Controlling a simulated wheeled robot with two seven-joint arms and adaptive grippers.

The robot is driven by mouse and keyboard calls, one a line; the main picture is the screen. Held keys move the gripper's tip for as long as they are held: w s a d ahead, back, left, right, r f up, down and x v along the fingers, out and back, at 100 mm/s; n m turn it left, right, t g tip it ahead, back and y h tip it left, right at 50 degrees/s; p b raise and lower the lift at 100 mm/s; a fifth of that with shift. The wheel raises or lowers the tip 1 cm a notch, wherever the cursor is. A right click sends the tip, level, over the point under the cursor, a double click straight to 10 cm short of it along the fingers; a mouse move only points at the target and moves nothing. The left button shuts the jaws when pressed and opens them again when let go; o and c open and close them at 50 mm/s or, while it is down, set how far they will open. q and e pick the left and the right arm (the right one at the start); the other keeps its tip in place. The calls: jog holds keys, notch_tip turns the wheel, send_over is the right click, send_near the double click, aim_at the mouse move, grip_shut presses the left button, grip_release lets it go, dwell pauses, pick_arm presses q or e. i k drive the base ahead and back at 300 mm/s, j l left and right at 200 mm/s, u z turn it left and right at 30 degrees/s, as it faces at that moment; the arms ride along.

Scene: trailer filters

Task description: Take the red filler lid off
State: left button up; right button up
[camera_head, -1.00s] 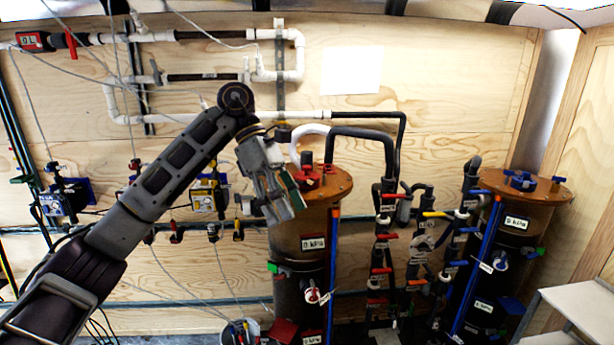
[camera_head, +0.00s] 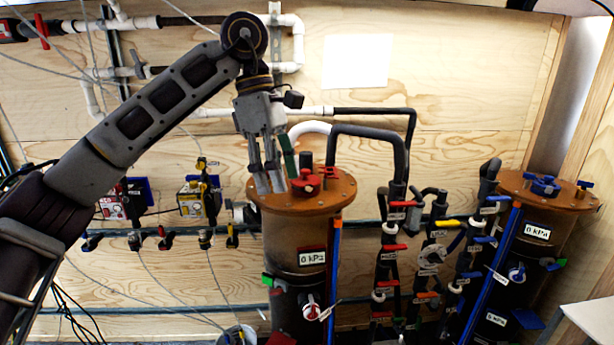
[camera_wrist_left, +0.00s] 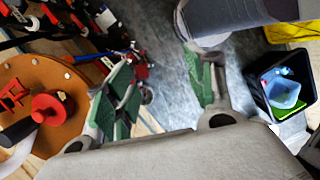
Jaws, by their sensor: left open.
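The red filler lid (camera_head: 305,184) sits on the round orange-brown top plate (camera_head: 330,200) of the left filter tank. In the left wrist view the red round lid (camera_wrist_left: 52,108) lies at the left, outside the space between the fingers. My left gripper (camera_head: 275,182) points down at the left part of the plate, just left of the lid. Its fingers are spread and hold nothing, and their green pads (camera_wrist_left: 160,88) show in the wrist view. I cannot tell how high the fingertips are above the plate. My right gripper is not in view.
A smaller red fitting (camera_head: 331,174) stands beside the lid. A thick black hose (camera_head: 370,133) arches behind the tank. A blue vertical pipe (camera_head: 331,262) runs down its front right. Valve manifolds (camera_head: 392,240) and a second tank (camera_head: 545,215) stand to the right.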

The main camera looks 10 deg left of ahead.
aim_at(305, 178)
jog(key=i, duration=1.1)
